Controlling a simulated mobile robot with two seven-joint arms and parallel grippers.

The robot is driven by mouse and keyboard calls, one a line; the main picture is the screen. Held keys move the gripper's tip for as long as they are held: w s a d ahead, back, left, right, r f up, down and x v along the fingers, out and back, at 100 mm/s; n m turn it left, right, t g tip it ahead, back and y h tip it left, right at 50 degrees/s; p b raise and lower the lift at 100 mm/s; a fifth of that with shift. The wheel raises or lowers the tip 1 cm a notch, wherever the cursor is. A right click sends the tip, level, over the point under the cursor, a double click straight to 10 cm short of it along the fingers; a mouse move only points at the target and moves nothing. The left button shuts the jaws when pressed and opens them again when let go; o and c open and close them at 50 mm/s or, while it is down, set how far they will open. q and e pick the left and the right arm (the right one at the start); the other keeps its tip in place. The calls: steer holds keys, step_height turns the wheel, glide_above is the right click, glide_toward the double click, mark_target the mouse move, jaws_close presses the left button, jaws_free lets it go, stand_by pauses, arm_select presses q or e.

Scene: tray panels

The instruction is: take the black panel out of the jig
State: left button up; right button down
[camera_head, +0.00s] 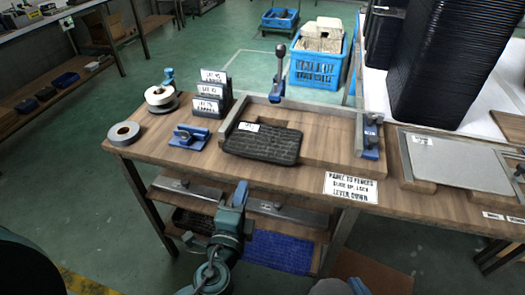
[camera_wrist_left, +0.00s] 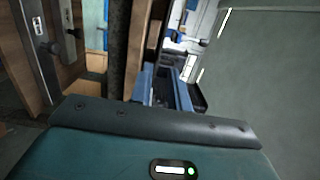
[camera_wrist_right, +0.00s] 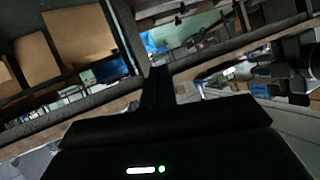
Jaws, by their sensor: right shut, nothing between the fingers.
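The black panel (camera_head: 262,146) lies in the wooden jig (camera_head: 325,152), with a white label near its back left. Its front part reaches toward the table's front edge. Metal fences (camera_head: 300,112) run along the jig's back and left. A dark-knobbed lever (camera_head: 280,72) stands upright at the back. My left gripper (camera_head: 241,192) is in front of the table, below and apart from the panel. Its blue fingers (camera_wrist_left: 166,92) look parted and empty in the left wrist view. My right gripper (camera_wrist_right: 157,76) is shut and empty, low in front of the table.
A blue clamp (camera_head: 370,140) is at the jig's right. A blue fixture (camera_head: 188,137), tape rolls (camera_head: 123,133) and labelled holders (camera_head: 210,95) stand to the left. A tall black stack (camera_head: 440,65) is at back right. Shelves lie under the tabletop.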

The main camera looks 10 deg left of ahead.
arm_select(q)
steer(key=p, duration=0.1)
glide_toward(251, 154)
steer(key=w, duration=0.4)
steer(key=shift+d, duration=0.15)
steer(key=shift+w+a+f+p, duration=0.1)
steer(key=shift+w+a+p, duration=0.05)
steer(key=shift+w, duration=0.8)
steer(key=shift+w+a+f+p, duration=0.1)
steer(key=shift+w+a+p, duration=0.1)
steer(key=shift+w, duration=0.8)
steer(key=shift+w+a+p, duration=0.1)
steer(key=shift+w+p, duration=0.05)
steer(key=shift+w, duration=0.8)
steer(key=shift+c, duration=0.2)
jaws_close()
